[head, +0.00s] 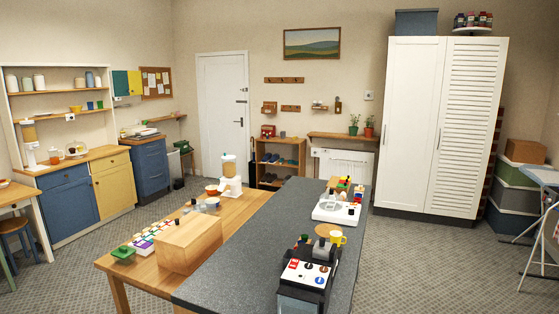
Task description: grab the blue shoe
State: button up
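A wooden shoe rack (303,156) stands against the back wall, right of the white door. Small dark shoes sit on its shelves. A bluish shoe (272,158) appears on the middle shelf, but it is too small to tell its exact shape or colour. Lower shoes look brownish and are partly hidden by the grey counter and the table items. I cannot make out my gripper in this view.
A long grey-topped counter (240,277) and a wooden table (118,270) fill the foreground, loaded with small items. A tall white wardrobe (415,120) stands right of the rack. Carpeted floor (165,222) is open on the left, toward the door (222,100).

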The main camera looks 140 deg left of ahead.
aim_at(268, 156)
jog(key=u, duration=1.8)
jog(key=k, duration=0.15)
jog(key=u, duration=2.9)
jog(key=k, duration=0.95)
jog(key=z, duration=0.15)
jog(key=i, duration=0.95)
jog(key=u, duration=0.1)
